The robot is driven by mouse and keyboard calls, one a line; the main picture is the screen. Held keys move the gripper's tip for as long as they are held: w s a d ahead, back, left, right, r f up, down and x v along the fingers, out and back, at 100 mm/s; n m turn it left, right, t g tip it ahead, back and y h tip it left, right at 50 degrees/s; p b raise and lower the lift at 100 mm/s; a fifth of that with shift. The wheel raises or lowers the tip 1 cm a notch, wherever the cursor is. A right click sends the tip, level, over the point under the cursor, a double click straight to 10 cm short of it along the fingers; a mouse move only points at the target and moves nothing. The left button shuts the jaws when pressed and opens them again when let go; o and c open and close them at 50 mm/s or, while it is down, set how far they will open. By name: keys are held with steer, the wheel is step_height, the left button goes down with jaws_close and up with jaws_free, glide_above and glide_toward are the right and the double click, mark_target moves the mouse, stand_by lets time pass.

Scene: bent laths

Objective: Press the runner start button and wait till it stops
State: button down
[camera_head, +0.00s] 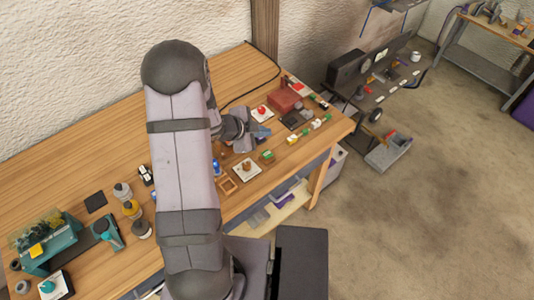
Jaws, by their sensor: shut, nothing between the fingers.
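My gripper (256,137) is over the right part of the wooden bench, small in the picture and partly behind my arm; it is shut and empty. A red round button (262,109) on a white plate is just behind it. Another white plate with a brown-orange knob (247,165) is in front of it. A teal knob (47,286) on a white plate stands at the bench's front left. I cannot tell which one is the runner start button, nor whether my gripper touches anything. No runner can be made out for certain.
A reddish-brown block (283,98), a dark grid plate (294,120) and several small green-and-white pieces (292,138) crowd the bench's right end. Small bottles (131,208) and a teal machine (50,245) stand at left. The bench's back left is clear.

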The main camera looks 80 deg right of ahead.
steer(key=b, duration=0.7)
glide_above(264, 156)
step_height(264, 156, down, 7)
steer(key=shift+d+r, duration=0.1)
steer(key=shift+r, duration=0.05)
steer(key=shift+f+b, duration=0.5)
steer(key=shift+f, duration=0.45)
steer(key=shift+f, duration=0.2)
stand_by(0.8)
steer(key=shift+f+b, duration=0.25)
steer(key=shift+b, duration=0.05)
